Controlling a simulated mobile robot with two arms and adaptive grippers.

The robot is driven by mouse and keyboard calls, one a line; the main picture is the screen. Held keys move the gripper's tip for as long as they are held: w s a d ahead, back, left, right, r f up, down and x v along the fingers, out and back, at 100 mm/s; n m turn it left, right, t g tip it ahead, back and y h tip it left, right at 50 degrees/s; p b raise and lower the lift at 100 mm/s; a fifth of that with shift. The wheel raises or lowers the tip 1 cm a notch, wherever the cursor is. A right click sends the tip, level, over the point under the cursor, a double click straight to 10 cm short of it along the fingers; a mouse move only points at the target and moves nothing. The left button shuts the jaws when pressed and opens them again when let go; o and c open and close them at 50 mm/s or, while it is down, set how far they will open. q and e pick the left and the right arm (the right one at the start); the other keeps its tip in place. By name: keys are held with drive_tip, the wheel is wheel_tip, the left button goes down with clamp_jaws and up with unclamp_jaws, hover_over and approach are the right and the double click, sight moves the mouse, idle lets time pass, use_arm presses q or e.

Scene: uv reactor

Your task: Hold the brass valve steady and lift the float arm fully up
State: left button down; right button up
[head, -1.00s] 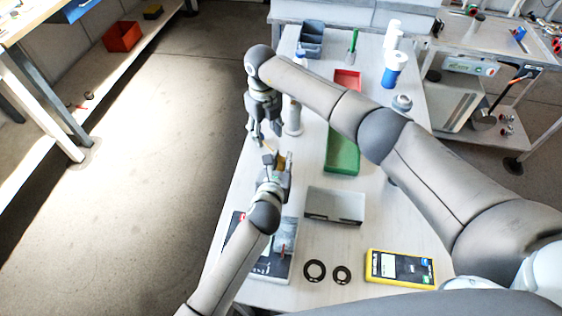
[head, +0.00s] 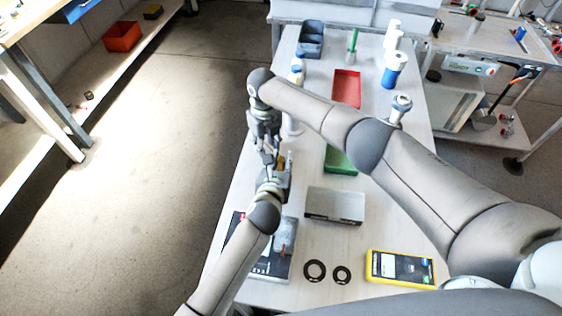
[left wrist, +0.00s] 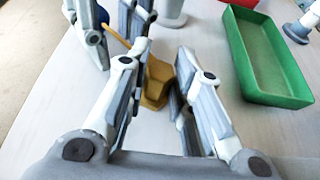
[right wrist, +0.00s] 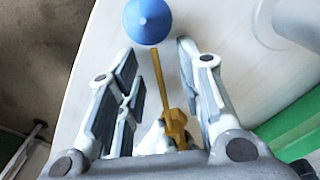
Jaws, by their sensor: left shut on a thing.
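The brass valve (left wrist: 157,82) stands on the table in the left wrist view and is a small yellow patch (head: 282,162) in the head view. My left gripper (left wrist: 163,62) is shut on its body. The float arm is a thin brass rod (right wrist: 161,82) running from the valve to a blue float (right wrist: 148,20), partly visible in the left wrist view (left wrist: 104,14). My right gripper (right wrist: 156,58) is open, its fingers on either side of the rod with a gap each side. The float lies just beyond the fingertips. In the head view, my right gripper (head: 268,150) hides most of the float arm.
A green tray (head: 341,161), red tray (head: 347,88) and grey box (head: 335,205) stand right of the valve. A white bottle (head: 292,122) is close behind my right gripper. A yellow meter (head: 400,268) and black rings (head: 315,271) lie in front. The table's left edge is close.

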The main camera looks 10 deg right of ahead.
clamp_jaws()
drive_tip(key=shift+r, duration=0.2)
drive_tip(key=shift+r, duration=0.35)
